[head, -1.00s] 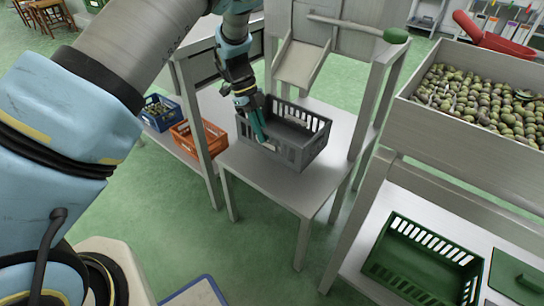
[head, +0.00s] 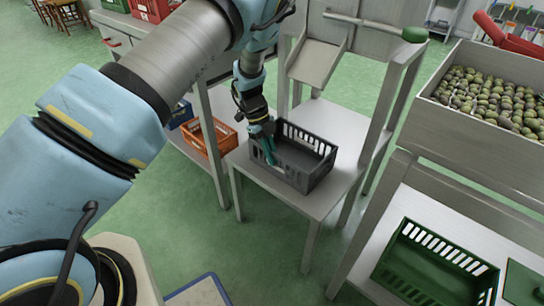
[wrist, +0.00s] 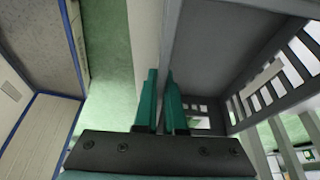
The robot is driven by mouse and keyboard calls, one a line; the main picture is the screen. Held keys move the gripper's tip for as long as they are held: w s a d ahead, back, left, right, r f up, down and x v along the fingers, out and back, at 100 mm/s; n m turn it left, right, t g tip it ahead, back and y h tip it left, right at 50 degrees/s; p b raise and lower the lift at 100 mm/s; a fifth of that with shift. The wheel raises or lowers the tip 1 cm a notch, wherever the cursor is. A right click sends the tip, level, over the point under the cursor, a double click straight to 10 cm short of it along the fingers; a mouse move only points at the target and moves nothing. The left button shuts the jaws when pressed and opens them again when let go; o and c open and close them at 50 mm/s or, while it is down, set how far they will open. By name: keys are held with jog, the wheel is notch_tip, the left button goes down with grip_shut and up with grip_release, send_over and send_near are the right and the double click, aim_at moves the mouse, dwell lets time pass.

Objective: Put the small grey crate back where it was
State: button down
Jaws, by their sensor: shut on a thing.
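The small grey crate (head: 313,172) is over the pale metal table (head: 322,205) under the chute, upright, near the table's front-left edge. I cannot tell whether its base touches the tabletop. My gripper (head: 267,150) comes down on the crate's left side, its teal fingers on either side of that wall. In the wrist view my gripper (wrist: 161,100) is shut on the rim of the crate, with the crate's floor (wrist: 220,45) and slotted wall (wrist: 275,85) to the right. The crate looks empty.
An orange crate (head: 203,140) and a blue crate (head: 180,116) stand on a lower bench at left. A metal chute (head: 316,62) hangs behind the grey crate. At right are an olive bin (head: 485,98) and a green crate (head: 432,262). Bare tabletop lies right of the grey crate.

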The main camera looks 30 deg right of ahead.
jog(key=c, duration=1)
grip_release()
jog(key=p+v, duration=0.1)
jog(key=v, duration=1.1)
